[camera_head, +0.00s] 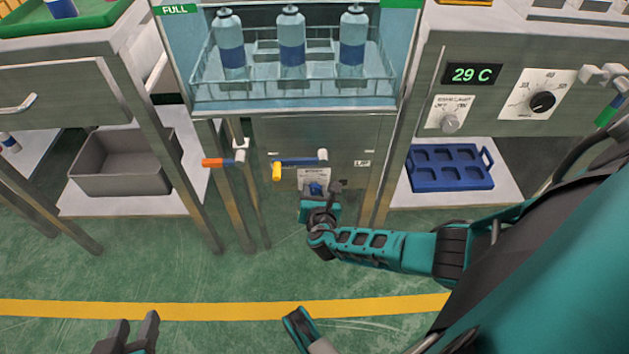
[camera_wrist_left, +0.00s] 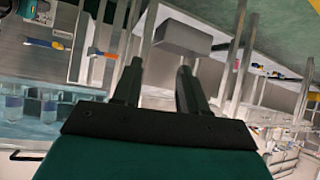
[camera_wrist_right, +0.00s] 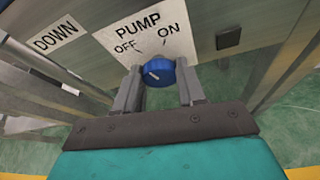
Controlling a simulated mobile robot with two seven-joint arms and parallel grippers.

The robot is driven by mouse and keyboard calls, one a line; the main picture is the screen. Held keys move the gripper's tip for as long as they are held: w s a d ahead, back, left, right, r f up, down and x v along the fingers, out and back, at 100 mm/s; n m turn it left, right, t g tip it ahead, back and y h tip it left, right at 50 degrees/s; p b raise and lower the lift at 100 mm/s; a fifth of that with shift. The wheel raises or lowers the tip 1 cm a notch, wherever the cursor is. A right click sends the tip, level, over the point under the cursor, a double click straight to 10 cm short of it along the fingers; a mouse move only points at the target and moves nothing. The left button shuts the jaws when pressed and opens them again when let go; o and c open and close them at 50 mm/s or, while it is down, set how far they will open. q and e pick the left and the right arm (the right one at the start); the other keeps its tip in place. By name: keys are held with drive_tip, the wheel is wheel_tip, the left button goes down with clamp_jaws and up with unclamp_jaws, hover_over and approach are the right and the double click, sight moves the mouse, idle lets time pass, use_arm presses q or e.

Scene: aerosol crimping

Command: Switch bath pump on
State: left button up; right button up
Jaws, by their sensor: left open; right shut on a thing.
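The blue pump knob (camera_wrist_right: 160,72) sits below a white plate (camera_wrist_right: 150,35) marked PUMP, OFF and ON. Its white pointer mark lies on the left part of its face, toward the OFF side. In the head view the knob (camera_head: 315,188) is low on the bath's front panel, partly hidden by my gripper. My right gripper (camera_wrist_right: 158,90) is shut on the knob, one finger on each side. My left gripper (camera_head: 135,336) is open and empty at the bottom left of the head view, well away from the panel.
The water bath (camera_head: 290,104) holds a wire basket with three blue-and-white cans. Levers with orange (camera_head: 214,162) and yellow (camera_head: 277,171) ends stick out near the knob. A grey bin (camera_head: 120,178) and a blue tray (camera_head: 450,181) lie on side shelves. Open green floor lies in front.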

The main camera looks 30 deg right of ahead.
drive_tip(key=shift+s+f+m+t+y+b, duration=0.15)
drive_tip(key=shift+m+t+y+b, duration=0.2)
drive_tip(key=shift+m, duration=0.25)
drive_tip(key=shift+d+m+t+y, duration=0.1)
drive_tip(key=shift+m+t+y, duration=0.2)
drive_tip(key=shift+m, duration=0.4)
drive_tip(key=shift+m+t+y, duration=0.35)
drive_tip(key=shift+m+y, duration=0.2)
drive_tip(key=shift+m, duration=0.45)
use_arm(q)
drive_tip(key=shift+w+d, duration=0.25)
drive_tip(key=shift+d, duration=0.05)
use_arm(e)
drive_tip(key=shift+m+t, duration=0.4)
drive_tip(key=shift+m, duration=0.3)
drive_tip(key=shift+y, duration=0.3)
use_arm(q)
drive_tip(key=shift+s+f, duration=0.15)
drive_tip(key=shift+s, duration=0.05)
use_arm(e)
drive_tip(key=o, duration=1.1)
drive_tip(key=shift+c, duration=0.2)
use_arm(q)
drive_tip(key=shift+w, duration=0.1)
